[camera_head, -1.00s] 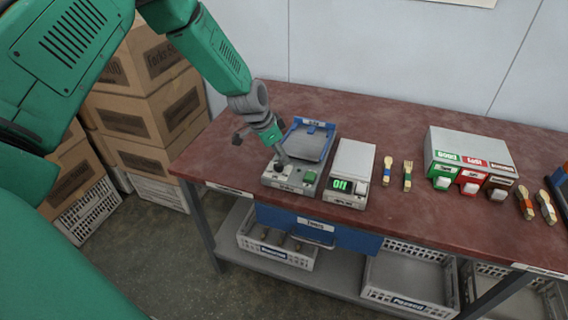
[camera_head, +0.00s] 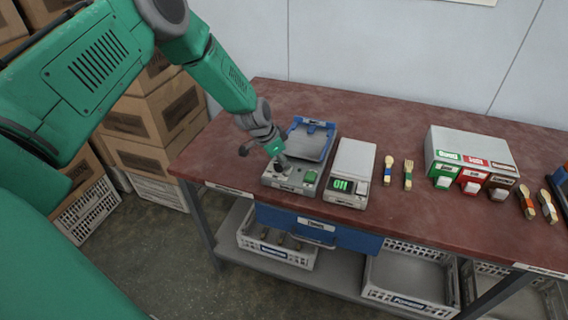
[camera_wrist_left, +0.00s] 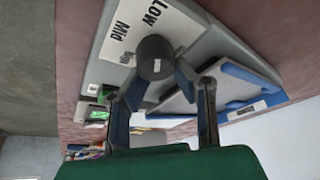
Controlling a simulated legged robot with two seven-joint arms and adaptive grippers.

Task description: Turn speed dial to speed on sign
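The speed dial (camera_wrist_left: 155,58) is a dark round knob on a grey press with a blue-framed plate (camera_head: 307,140). In the left wrist view a white label (camera_wrist_left: 140,28) beside the dial reads LOW and Mid; a third word is partly hidden by the knob. My left gripper (camera_head: 280,161) is down at the dial. Its two fingers (camera_wrist_left: 160,82) stand on either side of the knob in the wrist view; I cannot tell whether they press on it. A white sheet (camera_head: 468,2) on the wall shows only its lower edge, so no sign text is readable. My right gripper is out of view.
A green button (camera_head: 310,176) sits beside the dial on the press. Right of it stand a grey box with a green display (camera_head: 342,186), wooden utensils (camera_head: 388,170) and a dispenser (camera_head: 470,150) with several coloured labels. Cardboard boxes (camera_head: 150,125) are stacked left of the red table.

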